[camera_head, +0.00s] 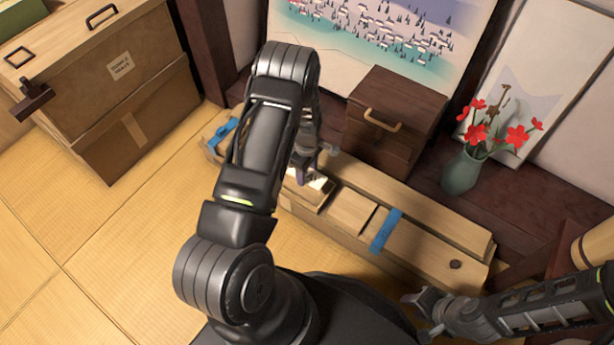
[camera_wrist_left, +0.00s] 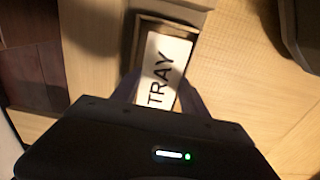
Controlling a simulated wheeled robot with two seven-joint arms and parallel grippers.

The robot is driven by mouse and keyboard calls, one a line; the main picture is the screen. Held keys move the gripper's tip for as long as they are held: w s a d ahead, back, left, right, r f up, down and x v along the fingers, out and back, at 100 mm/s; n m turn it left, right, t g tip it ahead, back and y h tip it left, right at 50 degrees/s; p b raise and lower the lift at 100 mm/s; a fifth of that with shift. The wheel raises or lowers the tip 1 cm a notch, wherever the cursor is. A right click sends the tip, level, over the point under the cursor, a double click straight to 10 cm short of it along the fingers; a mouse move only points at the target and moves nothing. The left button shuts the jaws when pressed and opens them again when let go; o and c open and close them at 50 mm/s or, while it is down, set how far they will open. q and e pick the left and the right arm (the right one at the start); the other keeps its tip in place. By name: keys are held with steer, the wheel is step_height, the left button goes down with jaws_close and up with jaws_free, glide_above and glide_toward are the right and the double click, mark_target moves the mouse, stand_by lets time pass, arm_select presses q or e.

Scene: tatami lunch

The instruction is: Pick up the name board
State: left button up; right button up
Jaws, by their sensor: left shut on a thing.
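The name board (camera_wrist_left: 163,65) is a white plate with the dark word TRAY, in a dark frame, in the left wrist view. My left gripper (camera_wrist_left: 158,92) is shut on it, one finger at each side. In the head view my left gripper (camera_head: 307,168) is at the long wooden box, partly behind my arm. A pale bit of the board (camera_head: 317,183) shows below the fingers there. I cannot tell whether the board is clear of the surface beneath. My right gripper (camera_head: 420,312) is at the lower right, its fingers apart, empty.
The long wooden box (camera_head: 425,258) with blue bands runs along the dark ledge. A small drawer chest (camera_head: 395,118) and a green vase (camera_head: 461,172) with red flowers stand behind it. A large brown box (camera_head: 130,90) stands at upper left. Tatami floor (camera_head: 90,240) at left is clear.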

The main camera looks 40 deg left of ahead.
mark_target(307, 175)
arm_select(q)
step_height(307, 175, up, 4)
steer(key=shift+f+p, duration=0.2)
steer(key=shift+p, duration=0.15)
arm_select(e)
steer(key=shift+s+a+r, duration=0.1)
steer(key=shift+s+r, duration=0.05)
steer(key=shift+r, duration=0.45)
